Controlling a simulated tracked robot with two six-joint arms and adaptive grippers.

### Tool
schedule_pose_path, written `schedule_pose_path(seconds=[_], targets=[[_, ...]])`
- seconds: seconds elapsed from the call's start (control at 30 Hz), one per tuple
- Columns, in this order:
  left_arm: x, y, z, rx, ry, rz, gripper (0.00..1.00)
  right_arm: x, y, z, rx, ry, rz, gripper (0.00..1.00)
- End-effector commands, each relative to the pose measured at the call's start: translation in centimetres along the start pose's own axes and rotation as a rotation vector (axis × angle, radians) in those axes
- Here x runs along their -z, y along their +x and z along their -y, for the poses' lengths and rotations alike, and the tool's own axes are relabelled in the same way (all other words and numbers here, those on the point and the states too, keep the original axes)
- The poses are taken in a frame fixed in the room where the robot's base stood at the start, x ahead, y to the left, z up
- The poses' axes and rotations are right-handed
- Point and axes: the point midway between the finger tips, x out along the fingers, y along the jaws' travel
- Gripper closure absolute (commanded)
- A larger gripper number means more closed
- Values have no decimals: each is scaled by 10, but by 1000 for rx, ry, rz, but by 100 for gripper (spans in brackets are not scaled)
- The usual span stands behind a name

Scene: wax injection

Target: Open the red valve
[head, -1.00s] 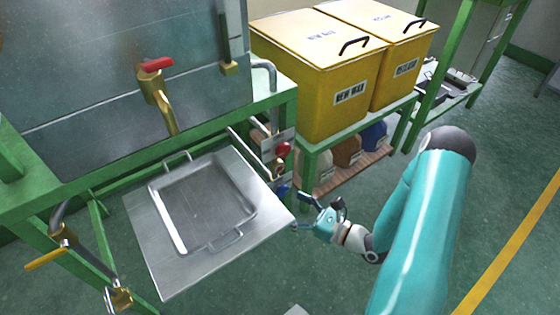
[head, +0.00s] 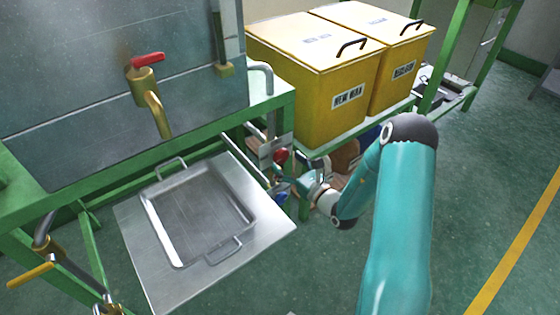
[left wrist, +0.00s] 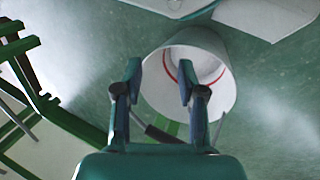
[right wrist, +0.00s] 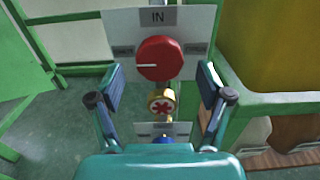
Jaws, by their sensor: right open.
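A round red valve knob (right wrist: 159,58) with a white line sits on a plate (right wrist: 112,22) marked IN. It also shows as a small red knob in the head view (head: 281,156), right of the steel tray. Below it in the right wrist view are a brass fitting with a red star-shaped part (right wrist: 161,103) and a blue knob (right wrist: 163,140). A red lever (head: 147,59) tops the brass tap on the tank. My right gripper (right wrist: 159,80) is open, its fingers apart on either side of the red knob's column, holding nothing. My left gripper (left wrist: 159,82) is open and empty.
Yellow bins (head: 330,105) stand on a green rack close to the right of the valves. A steel tray (head: 150,217) lies on a metal plate at the left. A white bucket-like container (left wrist: 215,100) shows beyond my left fingers. Green frame legs are nearby.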

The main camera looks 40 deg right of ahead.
Motion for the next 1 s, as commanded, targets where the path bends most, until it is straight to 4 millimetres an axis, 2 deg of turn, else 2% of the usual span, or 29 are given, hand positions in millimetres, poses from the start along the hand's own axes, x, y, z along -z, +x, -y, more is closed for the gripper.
schedule_pose_path(seconds=[0.1,0.23,0.6,0.67,0.97,1.0], targets=[[0,6,2,0,0,0,60,1,18,0,-2,-2,2,22],[0,8,3,0,0,0,60,0,30,0,-1,0,1,22],[0,8,3,0,0,0,60,0,34,0,0,1,0,22],[0,8,3,0,0,0,60,0,34,0,0,1,0,30],[0,8,3,0,0,0,60,0,34,0,0,1,0,80],[0,8,3,0,1,1,60,0,34,-9,-6,4,-1,83]])
